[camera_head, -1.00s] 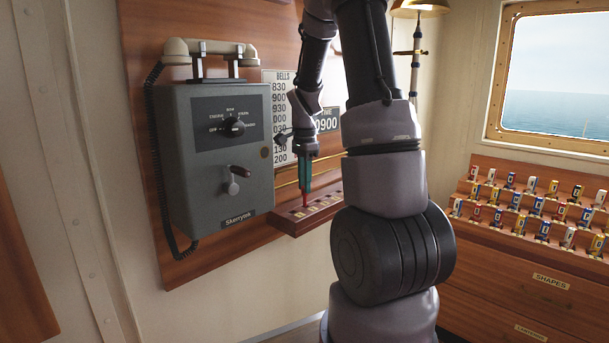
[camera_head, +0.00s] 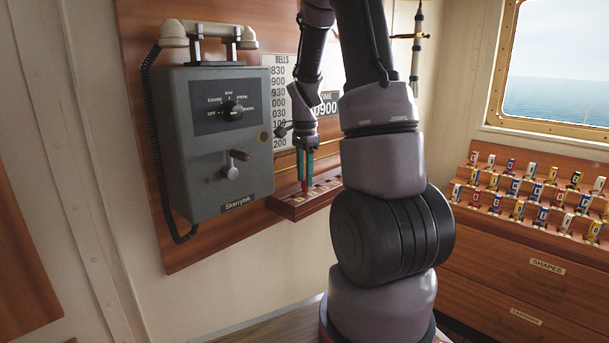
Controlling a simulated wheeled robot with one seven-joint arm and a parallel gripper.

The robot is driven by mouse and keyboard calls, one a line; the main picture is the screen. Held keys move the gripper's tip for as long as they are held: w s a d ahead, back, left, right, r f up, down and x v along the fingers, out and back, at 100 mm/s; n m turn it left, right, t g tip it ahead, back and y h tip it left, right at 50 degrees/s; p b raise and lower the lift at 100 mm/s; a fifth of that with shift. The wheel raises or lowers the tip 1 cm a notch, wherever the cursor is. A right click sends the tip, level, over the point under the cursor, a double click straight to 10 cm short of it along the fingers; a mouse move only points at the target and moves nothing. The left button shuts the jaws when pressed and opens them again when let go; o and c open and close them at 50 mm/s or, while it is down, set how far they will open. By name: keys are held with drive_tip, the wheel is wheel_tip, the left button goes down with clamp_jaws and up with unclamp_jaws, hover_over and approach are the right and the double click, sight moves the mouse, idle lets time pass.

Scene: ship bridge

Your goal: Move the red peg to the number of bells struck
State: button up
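The red peg (camera_head: 304,186) stands upright at the wooden peg rail (camera_head: 288,210), which has a row of small pale labels. My gripper (camera_head: 307,178) points down over the rail, at the peg's upper part. Its two teal fingers show a gap between them, so it looks open, with the peg beside or between them; I cannot tell if they touch it. The BELLS chart (camera_head: 279,75) is on the panel behind, partly hidden by my arm. A TIME sign (camera_head: 328,108) reads 0900, its left edge covered.
A grey telephone box (camera_head: 210,150) with handset, dial and crank is close to the left of the rail. My arm hides the rail's right end.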

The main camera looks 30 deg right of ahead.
drive_tip(key=shift+w+r, duration=0.1)
drive_tip(key=shift+w, duration=0.05)
drive_tip(key=shift+r, duration=0.3)
wheel_tip(320, 180, up, 10)
idle(0.3)
